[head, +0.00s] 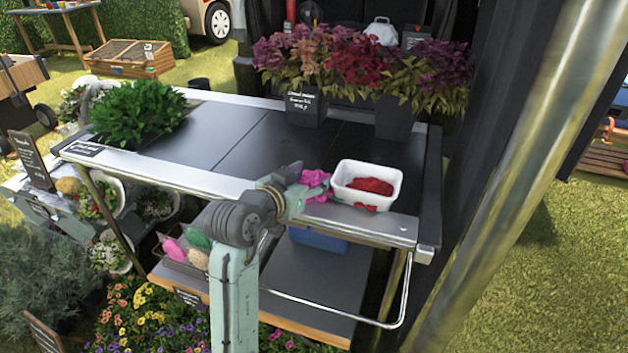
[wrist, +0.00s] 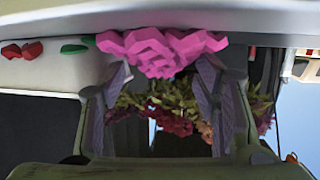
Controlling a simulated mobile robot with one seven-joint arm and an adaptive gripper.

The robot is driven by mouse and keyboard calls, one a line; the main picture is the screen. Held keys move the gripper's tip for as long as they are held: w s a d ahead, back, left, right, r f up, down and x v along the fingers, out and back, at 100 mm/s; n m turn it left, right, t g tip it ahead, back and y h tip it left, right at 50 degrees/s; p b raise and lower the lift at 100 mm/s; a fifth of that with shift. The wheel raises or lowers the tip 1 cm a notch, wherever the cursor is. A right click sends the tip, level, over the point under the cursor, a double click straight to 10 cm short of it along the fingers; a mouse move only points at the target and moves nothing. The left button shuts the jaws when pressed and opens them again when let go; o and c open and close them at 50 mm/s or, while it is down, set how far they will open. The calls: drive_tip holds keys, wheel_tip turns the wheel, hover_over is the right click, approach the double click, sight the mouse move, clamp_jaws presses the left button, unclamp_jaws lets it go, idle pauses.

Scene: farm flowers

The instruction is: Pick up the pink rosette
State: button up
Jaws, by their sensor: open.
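The pink rosette (head: 316,179) lies at the front edge of the table, just left of a white tub. In the wrist view the pink rosette (wrist: 160,48) sits in the middle, at the fingertips. My gripper (head: 303,194) is at the front edge of the table, right by the rosette, and partly hides it in the head view. In the wrist view my gripper (wrist: 164,75) has its fingers spread apart, one on each side of the rosette's lower middle. Whether the fingers touch it I cannot tell.
The white tub (head: 345,185) holds red items, with more red at its front. Dark pots of purple and red plants (head: 306,103) stand behind. A leafy green plant (head: 136,112) is at the left. The black tabletop (head: 245,140) between is clear. A metal pole (head: 540,150) rises at the right.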

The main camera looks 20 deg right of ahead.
drive_tip(key=c, duration=0.9)
drive_tip(key=shift+r, duration=0.1)
